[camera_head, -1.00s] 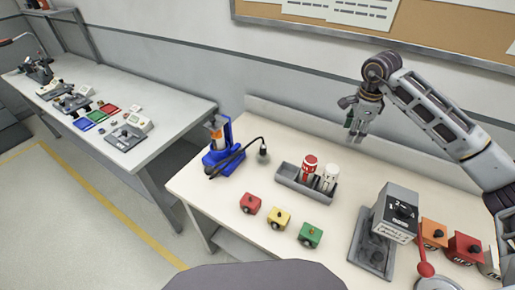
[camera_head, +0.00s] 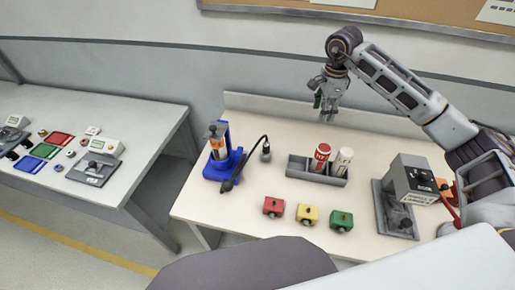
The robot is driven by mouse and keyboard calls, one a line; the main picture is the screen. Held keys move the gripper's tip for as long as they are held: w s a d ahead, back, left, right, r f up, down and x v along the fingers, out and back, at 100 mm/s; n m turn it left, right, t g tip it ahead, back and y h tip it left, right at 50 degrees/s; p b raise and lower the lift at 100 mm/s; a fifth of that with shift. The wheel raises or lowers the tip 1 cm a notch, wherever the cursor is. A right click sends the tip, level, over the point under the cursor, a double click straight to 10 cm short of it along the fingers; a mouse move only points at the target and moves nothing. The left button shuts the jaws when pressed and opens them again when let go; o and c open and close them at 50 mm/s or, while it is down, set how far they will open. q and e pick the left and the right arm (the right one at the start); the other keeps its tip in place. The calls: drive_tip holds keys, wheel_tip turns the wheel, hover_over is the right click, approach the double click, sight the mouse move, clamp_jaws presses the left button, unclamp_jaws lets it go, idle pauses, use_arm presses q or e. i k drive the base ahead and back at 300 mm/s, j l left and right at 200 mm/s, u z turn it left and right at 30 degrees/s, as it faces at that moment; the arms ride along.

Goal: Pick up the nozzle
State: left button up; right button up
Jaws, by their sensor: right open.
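A small grey nozzle (camera_head: 266,151) sits at the end of the black hose (camera_head: 249,152), right of the blue stand (camera_head: 221,166) on the light worktable (camera_head: 258,224). The stand holds an upright grey and orange cartridge (camera_head: 216,146). My right gripper (camera_head: 326,112) hangs open above the back of the table, fingers pointing down. It is right of the nozzle and apart from it, with nothing between its fingers. My left gripper is out of view.
A grey tray (camera_head: 298,169) holds a red and a white bottle. Red, yellow and green blocks (camera_head: 307,215) stand in front. A grey device (camera_head: 403,192) stands at right. A second bench (camera_head: 150,118) with instruments stands at left, across a gap.

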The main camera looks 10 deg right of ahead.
sight(266, 146)
drive_tip(key=i+j+z, duration=0.15)
drive_tip(key=j, duration=0.35)
drive_tip(key=j+z, duration=0.15)
drive_tip(key=j, duration=0.35)
drive_tip(key=i+j+z, duration=0.1)
drive_tip(key=j, duration=0.4)
